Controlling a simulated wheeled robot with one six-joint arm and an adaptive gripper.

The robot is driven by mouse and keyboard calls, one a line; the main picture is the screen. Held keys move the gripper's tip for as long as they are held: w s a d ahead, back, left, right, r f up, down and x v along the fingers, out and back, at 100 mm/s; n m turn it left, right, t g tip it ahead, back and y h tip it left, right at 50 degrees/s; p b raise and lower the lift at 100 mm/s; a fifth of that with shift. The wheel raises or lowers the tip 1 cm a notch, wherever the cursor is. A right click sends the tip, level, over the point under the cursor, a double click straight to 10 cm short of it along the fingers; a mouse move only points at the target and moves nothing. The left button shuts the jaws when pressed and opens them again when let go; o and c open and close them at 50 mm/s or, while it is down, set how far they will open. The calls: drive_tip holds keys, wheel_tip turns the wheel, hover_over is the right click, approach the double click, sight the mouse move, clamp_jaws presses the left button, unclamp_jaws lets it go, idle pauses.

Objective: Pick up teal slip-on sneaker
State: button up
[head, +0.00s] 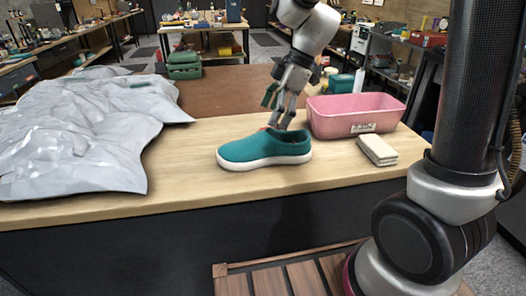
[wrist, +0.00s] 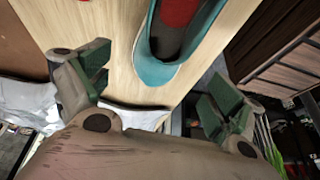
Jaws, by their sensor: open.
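The teal slip-on sneaker (head: 262,150) with a white sole stands upright on the wooden table, its toe to the left in the head view. My gripper (head: 282,118) is just behind and above its heel end. In the wrist view, one end of the sneaker (wrist: 165,55) shows at the top, with a red insole inside. My gripper (wrist: 160,95) is open there, its green-padded fingers wide apart and nothing between them. The sneaker lies ahead of the gap, and I cannot tell whether a finger touches it.
A pink tub (head: 355,116) stands to the right of the sneaker, with a folded beige cloth (head: 377,150) in front of it. A crumpled grey sheet (head: 75,130) covers the table's left part. Bare wood (head: 185,170) lies between sheet and sneaker.

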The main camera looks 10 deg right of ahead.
sight(265, 138)
drive_tip(key=shift+a+f, duration=0.1)
drive_tip(key=shift+f, duration=0.15)
drive_tip(key=x, duration=0.7)
drive_tip(key=shift+s+d+f, duration=0.15)
drive_tip(key=shift+d+f, duration=0.15)
drive_tip(key=c, duration=1.4)
